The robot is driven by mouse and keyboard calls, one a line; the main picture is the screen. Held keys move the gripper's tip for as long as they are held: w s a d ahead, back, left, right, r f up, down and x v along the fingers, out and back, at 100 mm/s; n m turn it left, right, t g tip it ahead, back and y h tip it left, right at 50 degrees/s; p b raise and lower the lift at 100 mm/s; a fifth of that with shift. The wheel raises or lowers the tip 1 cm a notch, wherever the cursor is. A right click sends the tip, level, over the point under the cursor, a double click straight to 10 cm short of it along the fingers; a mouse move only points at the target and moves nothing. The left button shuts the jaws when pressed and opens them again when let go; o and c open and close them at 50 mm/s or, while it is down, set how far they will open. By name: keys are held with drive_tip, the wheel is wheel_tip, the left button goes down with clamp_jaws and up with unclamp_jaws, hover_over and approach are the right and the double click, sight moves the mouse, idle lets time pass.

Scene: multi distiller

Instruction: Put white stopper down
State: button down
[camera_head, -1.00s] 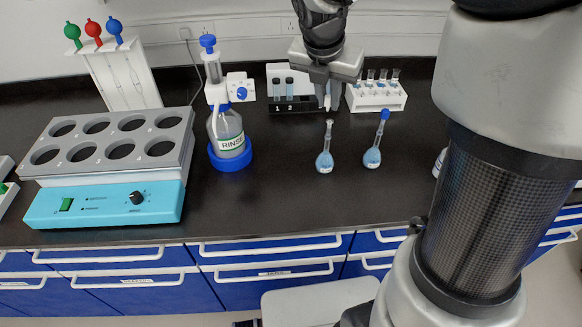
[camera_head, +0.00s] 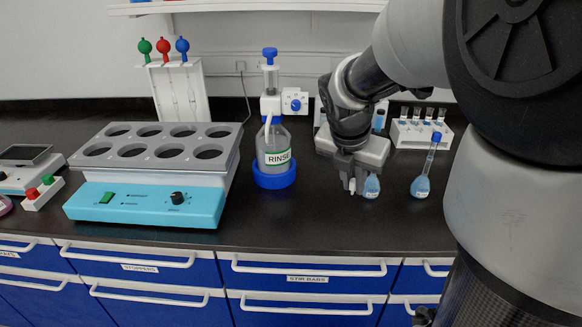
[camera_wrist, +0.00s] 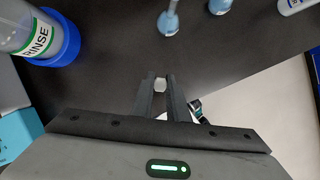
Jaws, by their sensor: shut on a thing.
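The white stopper (camera_wrist: 160,85) is held between my gripper's two dark fingers. In the head view the white stopper (camera_head: 352,187) shows as a small pale piece at the fingertips, low over the black bench. My gripper (camera_head: 350,180) points down and is shut on it; the wrist view also shows my gripper (camera_wrist: 160,82) with bare bench ahead of it. Whether the stopper touches the bench I cannot tell. A flask of blue liquid (camera_head: 371,187) stands just behind and to the right of the fingers, its neck hidden by my gripper.
A blue-stoppered flask (camera_head: 421,187) stands further right. The RINSE bottle (camera_head: 275,150) in its blue ring is left of my gripper. A rack of vials (camera_head: 420,134) stands behind. The bench's front edge is near; bare bench (camera_head: 310,215) lies in front.

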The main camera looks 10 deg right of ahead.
wheel_tip(320, 180, down, 10)
drive_tip(key=b, duration=0.3)
drive_tip(key=shift+r+b, duration=0.25)
drive_tip(key=shift+b, duration=0.1)
drive_tip(key=shift+f, duration=0.15)
drive_tip(key=c, duration=1.7)
unclamp_jaws()
